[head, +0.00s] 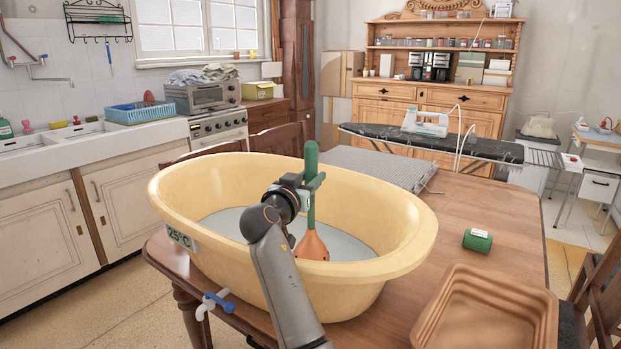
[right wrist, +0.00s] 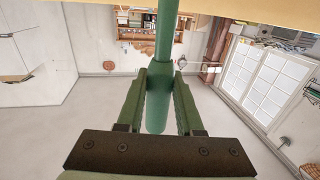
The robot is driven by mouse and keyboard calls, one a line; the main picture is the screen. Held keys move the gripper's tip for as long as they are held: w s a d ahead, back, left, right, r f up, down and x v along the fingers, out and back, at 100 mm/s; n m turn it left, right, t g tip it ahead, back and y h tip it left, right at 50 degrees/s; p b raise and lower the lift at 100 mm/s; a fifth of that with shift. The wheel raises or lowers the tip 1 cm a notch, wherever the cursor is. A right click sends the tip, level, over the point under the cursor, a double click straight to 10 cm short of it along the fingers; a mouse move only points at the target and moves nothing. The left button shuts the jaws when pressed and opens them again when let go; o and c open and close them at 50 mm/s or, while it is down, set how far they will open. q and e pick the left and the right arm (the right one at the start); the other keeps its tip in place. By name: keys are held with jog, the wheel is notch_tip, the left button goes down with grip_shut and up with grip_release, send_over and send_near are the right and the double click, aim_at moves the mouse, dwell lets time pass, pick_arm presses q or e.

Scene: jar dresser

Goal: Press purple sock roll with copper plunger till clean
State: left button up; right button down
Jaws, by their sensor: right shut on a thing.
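The copper plunger (head: 312,246) has a green handle and stands upright in the yellow tub (head: 405,240), its cup down at the water. My right gripper (head: 312,186) is shut on the green handle, above the cup. In the right wrist view the handle (right wrist: 157,108) runs between the two green fingers of my right gripper (right wrist: 160,85). I see no purple sock roll; part of the tub's inside is hidden by my arm and the near rim. My left gripper is in neither view.
The tub stands on a wooden table (head: 400,310), with a 25°C label (head: 180,238) and a blue-handled tap (head: 218,300) outside. Right of it lie a green roll (head: 478,240) and an empty brown tray (head: 490,285). A grey ribbed mat (head: 385,165) lies behind.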

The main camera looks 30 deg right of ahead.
jog(key=shift+f+b, duration=1.2)
jog(key=shift+f, duration=0.2)
jog(key=shift+r, duration=0.2)
jog(key=shift+r, duration=0.15)
jog(key=shift+r+p, duration=1.05)
jog(key=shift+r, duration=0.5)
jog(key=shift+f, duration=0.15)
jog(key=shift+f+b, duration=1.7)
jog(key=shift+f, duration=0.1)
